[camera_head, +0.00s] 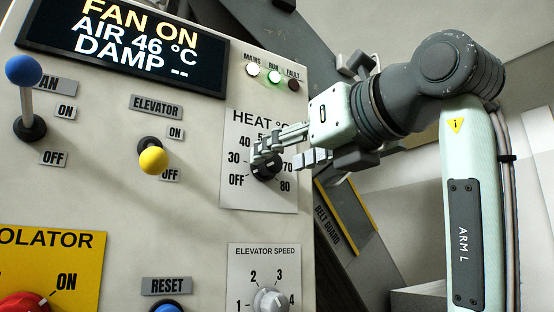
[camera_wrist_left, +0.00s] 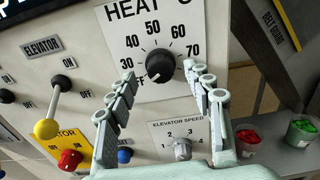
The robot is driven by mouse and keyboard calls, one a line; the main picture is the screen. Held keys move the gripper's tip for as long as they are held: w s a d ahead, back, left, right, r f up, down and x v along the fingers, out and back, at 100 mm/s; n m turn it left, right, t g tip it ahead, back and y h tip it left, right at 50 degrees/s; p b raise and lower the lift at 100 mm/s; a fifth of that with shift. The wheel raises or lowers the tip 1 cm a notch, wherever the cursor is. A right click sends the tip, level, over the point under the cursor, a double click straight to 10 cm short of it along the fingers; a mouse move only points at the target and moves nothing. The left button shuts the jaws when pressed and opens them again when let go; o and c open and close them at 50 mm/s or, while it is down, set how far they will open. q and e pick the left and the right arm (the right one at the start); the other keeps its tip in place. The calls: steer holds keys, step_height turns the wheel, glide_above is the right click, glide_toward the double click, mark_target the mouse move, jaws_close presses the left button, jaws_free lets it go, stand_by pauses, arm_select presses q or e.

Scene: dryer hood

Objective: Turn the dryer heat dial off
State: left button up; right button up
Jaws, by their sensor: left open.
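The heat dial (camera_head: 265,168) is a black round knob on a white HEAT °C plate (camera_head: 258,201), marked OFF, then 30 up to 80. My left gripper (camera_head: 279,157) is open in front of the dial. In the left wrist view its fingers (camera_wrist_left: 158,73) lie on either side of the knob. I cannot tell whether they touch it. My right gripper is not in view.
The display (camera_head: 122,42) reads FAN ON, AIR 46 °C. Nearby are the blue-knobbed fan lever (camera_head: 25,72), yellow-knobbed elevator lever (camera_head: 153,160), elevator speed dial (camera_head: 270,300) and red isolator knob (camera_wrist_left: 70,160). Red-filled (camera_wrist_left: 248,141) and green-filled (camera_wrist_left: 301,130) buckets stand right of the panel.

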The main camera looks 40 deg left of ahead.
arm_select(q)
steer(key=v, duration=0.5)
stand_by(0.4)
